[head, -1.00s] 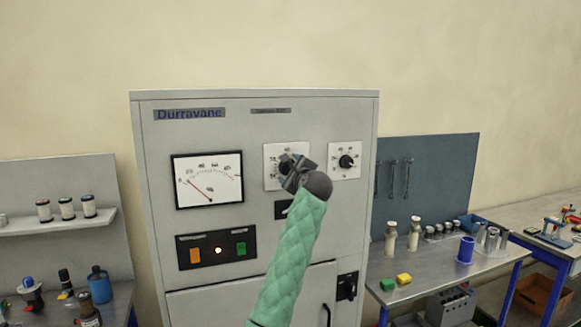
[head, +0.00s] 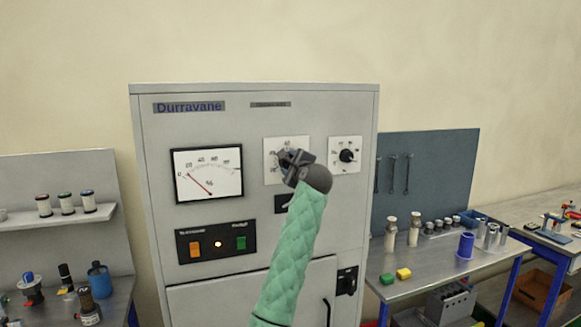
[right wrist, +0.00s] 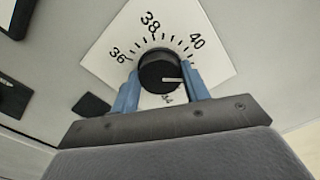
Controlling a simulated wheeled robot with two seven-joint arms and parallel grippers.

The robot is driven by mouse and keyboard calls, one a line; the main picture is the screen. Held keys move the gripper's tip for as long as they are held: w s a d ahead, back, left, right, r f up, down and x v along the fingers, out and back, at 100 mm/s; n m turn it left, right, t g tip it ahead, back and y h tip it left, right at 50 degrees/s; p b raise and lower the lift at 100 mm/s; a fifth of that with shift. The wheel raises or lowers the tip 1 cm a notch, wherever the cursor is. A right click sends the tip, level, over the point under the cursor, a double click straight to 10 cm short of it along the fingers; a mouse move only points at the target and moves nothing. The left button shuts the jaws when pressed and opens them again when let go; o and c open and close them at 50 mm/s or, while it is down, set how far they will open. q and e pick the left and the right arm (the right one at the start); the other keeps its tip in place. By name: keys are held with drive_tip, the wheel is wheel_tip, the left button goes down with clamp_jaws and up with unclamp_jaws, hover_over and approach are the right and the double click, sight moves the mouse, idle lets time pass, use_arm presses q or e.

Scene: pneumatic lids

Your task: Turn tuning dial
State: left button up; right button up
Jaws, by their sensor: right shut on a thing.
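The left dial on the grey cabinet has a white scale plate (head: 270,148) and a knob mostly hidden by my right gripper (head: 291,157). In the right wrist view, the black tuning knob (right wrist: 158,72) sits between the blue fingers, which are shut on its sides. Its white pointer line points to the right, below the 40 mark. The numbers 36, 38 and 40 show above the knob; a lower number is partly covered. My left gripper is not in view.
A second dial (head: 347,155) is close on the right. A needle gauge (head: 208,174) is on the left, its needle near the low end. Below it, a switch panel (head: 217,243) has a lit lamp. Benches with small parts stand on both sides.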

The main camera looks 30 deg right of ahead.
drive_tip(key=n+b, duration=0.2)
drive_tip(key=n, duration=0.1)
drive_tip(key=shift+f, duration=0.3)
drive_tip(key=shift+n+b, duration=0.35)
drive_tip(key=shift+n, duration=0.35)
drive_tip(key=n+b, duration=0.4)
drive_tip(key=n, duration=0.5)
drive_tip(key=shift+f, duration=0.1)
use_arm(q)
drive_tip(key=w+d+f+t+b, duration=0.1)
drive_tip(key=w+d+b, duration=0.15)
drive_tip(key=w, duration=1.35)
use_arm(e)
drive_tip(key=n, duration=0.6)
drive_tip(key=shift+n, duration=0.6)
drive_tip(key=o, duration=0.8)
drive_tip(key=shift+c, duration=0.2)
drive_tip(key=shift+o, duration=1.1)
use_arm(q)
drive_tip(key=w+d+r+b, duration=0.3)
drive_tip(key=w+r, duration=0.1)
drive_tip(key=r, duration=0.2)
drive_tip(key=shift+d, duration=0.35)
use_arm(e)
drive_tip(key=v, duration=0.7)
drive_tip(key=shift+s, duration=0.35)
